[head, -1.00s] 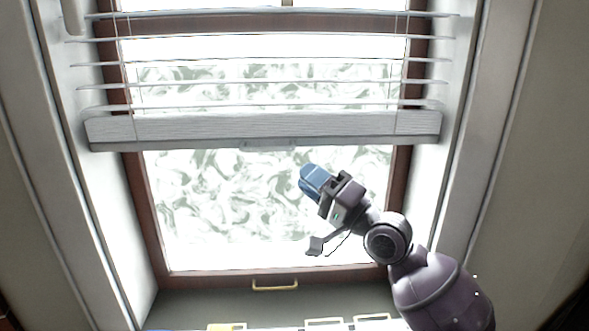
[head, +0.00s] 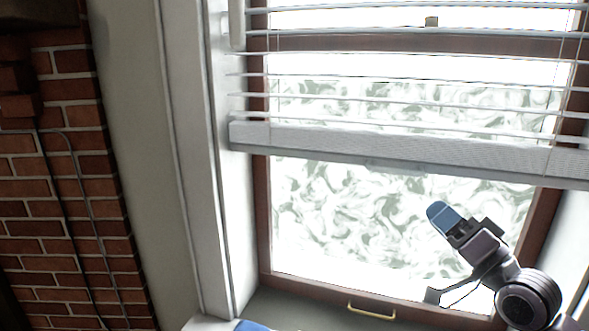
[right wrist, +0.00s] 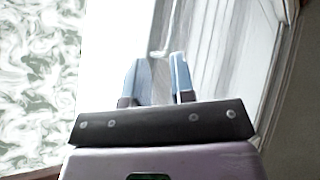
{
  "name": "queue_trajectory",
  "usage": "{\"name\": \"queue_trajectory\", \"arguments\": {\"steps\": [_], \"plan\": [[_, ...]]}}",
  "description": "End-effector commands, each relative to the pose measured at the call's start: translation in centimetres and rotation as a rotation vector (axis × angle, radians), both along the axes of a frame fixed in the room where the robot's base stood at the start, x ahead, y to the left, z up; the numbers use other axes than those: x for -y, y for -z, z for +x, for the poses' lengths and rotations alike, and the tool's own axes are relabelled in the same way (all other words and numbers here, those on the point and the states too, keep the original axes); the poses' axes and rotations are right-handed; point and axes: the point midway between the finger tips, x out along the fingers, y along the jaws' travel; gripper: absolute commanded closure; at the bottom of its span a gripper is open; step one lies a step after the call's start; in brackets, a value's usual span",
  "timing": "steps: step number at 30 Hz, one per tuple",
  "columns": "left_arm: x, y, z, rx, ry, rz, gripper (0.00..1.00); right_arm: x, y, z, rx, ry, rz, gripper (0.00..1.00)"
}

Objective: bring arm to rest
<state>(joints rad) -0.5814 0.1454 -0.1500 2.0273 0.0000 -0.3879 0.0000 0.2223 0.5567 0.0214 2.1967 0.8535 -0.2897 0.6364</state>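My right gripper (head: 440,215) is raised in front of the window at the lower right of the head view, its blue fingers pointing up and left. In the right wrist view the two blue fingers (right wrist: 160,75) stand apart with an empty gap between them. The gripper holds nothing.
A window (head: 390,215) with a brown frame and a yellow handle (head: 371,311) fills the middle. A white blind (head: 400,146) hangs over its upper part. A brick wall (head: 65,215) is at the left.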

Motion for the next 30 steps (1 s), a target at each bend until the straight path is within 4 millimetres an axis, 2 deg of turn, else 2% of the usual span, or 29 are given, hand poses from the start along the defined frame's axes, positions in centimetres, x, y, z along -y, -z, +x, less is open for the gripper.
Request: {"name": "queue_trajectory", "arguments": {"steps": [2, 5, 10, 14, 18, 20, 24, 27, 30], "plan": [[0.0, 0.0, 0.0, 0.0, 0.0, 0.0, 0.04, 0.0, 1.4, 0.7, 0.041, 0.087, -0.152, 0.77], [0.0, 0.0, 0.0, 0.001, 0.0, 0.0, 0.04, 0.5, 4.8, 1.0, 0.048, 0.19, -0.33, 0.77], [0.0, -0.1, 0.1, 0.003, 0.0, 0.0, 0.04, 1.3, 13.1, 0.0, -0.009, 0.324, -0.625, 0.77], [0.0, -0.2, 0.1, 0.004, 0.0, 0.0, 0.04, 1.8, 20.3, -2.5, -0.097, 0.379, -0.824, 0.77], [0.0, -0.2, 0.1, 0.005, 0.0, 0.0, 0.04, 2.1, 27.9, -6.7, -0.218, 0.394, -0.996, 0.77], [0.0, -0.2, 0.1, 0.005, 0.0, 0.0, 0.04, 2.1, 30.9, -8.9, -0.277, 0.389, -1.049, 0.77], [0.0, -0.2, 0.1, 0.004, 0.0, 0.0, 0.04, 1.8, 36.9, -14.7, -0.424, 0.364, -1.105, 0.77], [0.0, -0.2, 0.1, 0.004, 0.0, 0.0, 0.04, 1.3, 39.9, -18.7, -0.519, 0.341, -1.102, 0.77], [0.0, -0.2, 0.0, 0.004, 0.0, 0.0, 0.04, 1.0, 41.8, -21.7, -0.591, 0.326, -1.084, 0.77]]}}
